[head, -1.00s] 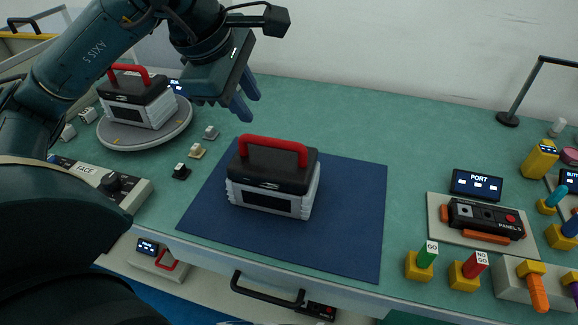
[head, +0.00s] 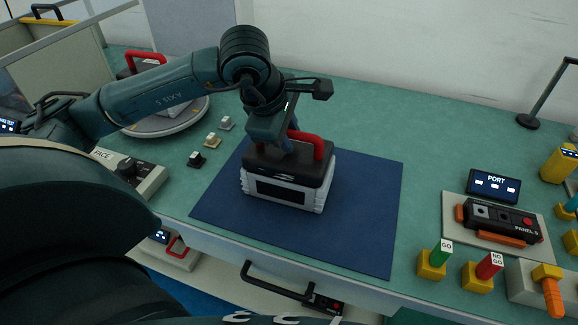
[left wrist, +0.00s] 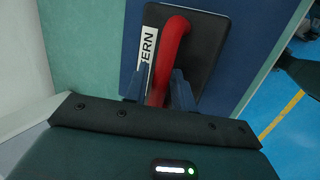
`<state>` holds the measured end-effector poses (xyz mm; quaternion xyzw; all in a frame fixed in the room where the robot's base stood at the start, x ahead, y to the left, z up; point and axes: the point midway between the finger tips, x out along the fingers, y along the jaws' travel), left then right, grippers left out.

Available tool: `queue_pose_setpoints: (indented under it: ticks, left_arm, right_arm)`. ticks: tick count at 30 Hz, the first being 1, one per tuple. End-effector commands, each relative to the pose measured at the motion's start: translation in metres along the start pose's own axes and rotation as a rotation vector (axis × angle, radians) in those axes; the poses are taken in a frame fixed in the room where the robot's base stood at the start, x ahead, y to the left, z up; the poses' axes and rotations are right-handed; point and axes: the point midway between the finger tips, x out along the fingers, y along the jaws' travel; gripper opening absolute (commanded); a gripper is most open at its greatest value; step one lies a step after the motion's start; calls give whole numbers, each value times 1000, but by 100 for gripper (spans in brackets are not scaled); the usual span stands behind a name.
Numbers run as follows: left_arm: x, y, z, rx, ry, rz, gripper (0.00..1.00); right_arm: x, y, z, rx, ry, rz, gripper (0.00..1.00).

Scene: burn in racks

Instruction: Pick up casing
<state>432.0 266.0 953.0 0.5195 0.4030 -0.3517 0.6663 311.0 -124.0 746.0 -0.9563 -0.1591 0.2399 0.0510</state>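The casing (head: 284,190) is a pale grey box with a black lid and a red arched handle (head: 319,146). It stands upright on the blue mat (head: 362,215) in the head view. My left gripper (head: 290,146) is lowered over the lid at the handle. In the left wrist view its two blue-grey fingers (left wrist: 158,82) stand on either side of the red handle (left wrist: 170,45), with a narrow gap by the left finger, so it looks open around the handle. The wrist partly hides the casing's top in the head view. My right gripper is not in view.
Small switches (head: 212,140) stand left of the mat. The PORT display (head: 493,186), panel and go/no-go pegs (head: 432,262) are at right.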

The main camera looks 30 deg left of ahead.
Motion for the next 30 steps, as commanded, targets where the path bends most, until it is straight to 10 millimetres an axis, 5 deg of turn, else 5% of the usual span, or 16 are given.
queue_pose_setpoints:
  ticks: [6,15,30]
  left_arm:
    - [1,0,0,0,-1,0,25]
    - [0,0,0,0,-1,0,0]
    - [0,0,0,1,-1,1,0]
  right_arm:
    - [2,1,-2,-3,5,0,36]
    - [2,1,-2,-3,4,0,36]
    - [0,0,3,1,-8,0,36]
